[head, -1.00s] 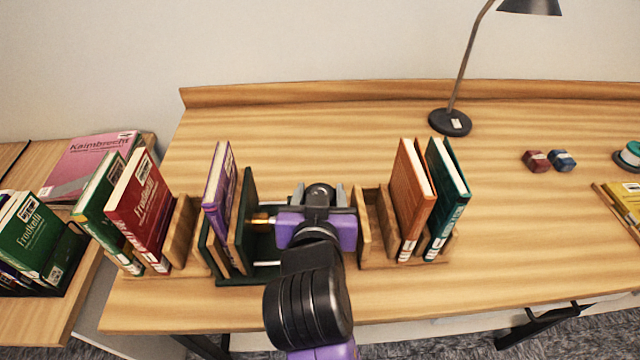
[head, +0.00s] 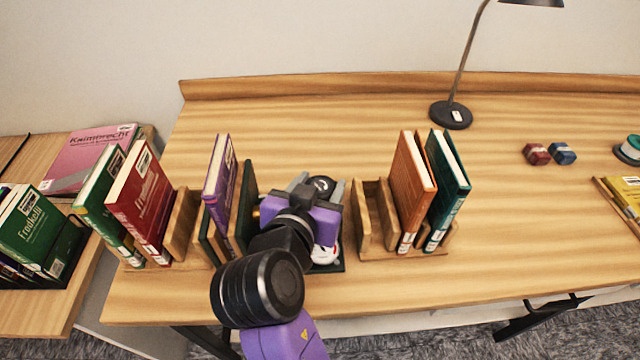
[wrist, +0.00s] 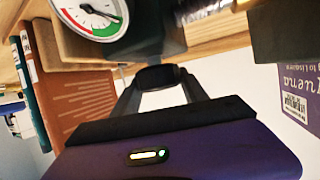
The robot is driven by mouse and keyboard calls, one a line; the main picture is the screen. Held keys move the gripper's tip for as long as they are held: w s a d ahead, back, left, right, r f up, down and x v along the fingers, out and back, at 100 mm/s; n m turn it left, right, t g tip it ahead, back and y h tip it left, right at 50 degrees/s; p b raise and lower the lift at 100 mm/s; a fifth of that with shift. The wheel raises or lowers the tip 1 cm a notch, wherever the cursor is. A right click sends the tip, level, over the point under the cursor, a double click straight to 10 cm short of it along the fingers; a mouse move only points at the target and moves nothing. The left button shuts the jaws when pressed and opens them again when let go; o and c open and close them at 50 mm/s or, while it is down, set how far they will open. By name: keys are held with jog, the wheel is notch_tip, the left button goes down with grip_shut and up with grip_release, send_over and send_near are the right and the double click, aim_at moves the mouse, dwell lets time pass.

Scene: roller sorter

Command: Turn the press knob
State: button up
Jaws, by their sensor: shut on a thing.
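The press knob (wrist: 160,77) is black and sits between my gripper's fingers in the wrist view; its round end (head: 322,184) also shows in the head view. My gripper (head: 319,188) is shut on it, with its purple body tilted over the press. My arm hides the press's middle.
Wooden racks stand close on both sides: red (head: 140,205) and green books at left, orange (head: 412,190) and teal (head: 447,190) books at right. A lamp (head: 451,115) and two small boxes (head: 537,154) are farther back. The table's back middle is clear.

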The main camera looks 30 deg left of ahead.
jog(key=o, duration=1.3)
jog(key=shift+o, duration=0.2)
jog(key=shift+v, duration=3.9)
jog(key=a+r+n+t+y, duration=0.1)
jog(key=a+r+n+y, duration=0.3)
jog(key=a+r+y, duration=0.1)
jog(key=s+d+f+t, duration=0.1)
jog(key=s+d+f, duration=0.2)
jog(key=d, duration=0.5)
jog(key=s+d+f+t, duration=0.1)
jog(key=s+d+f, duration=0.2)
jog(key=d, duration=0.6)
jog(key=s+d+f, duration=0.3)
jog(key=d+f, duration=0.1)
jog(key=d, duration=0.4)
jog(key=s+d+f+m+h, duration=0.2)
jog(key=s+d+m+h, duration=0.1)
jog(key=s+d, duration=0.4)
jog(key=s+d+f+m+g+h, duration=0.1)
jog(key=s+d+f+m+h, duration=0.2)
jog(key=s+d, duration=0.5)
jog(key=d+h, duration=0.1)
jog(key=d, duration=0.1)
jog(key=shift+s+d+g+h, duration=0.25)
jog(key=shift+s+g+h, duration=0.05)
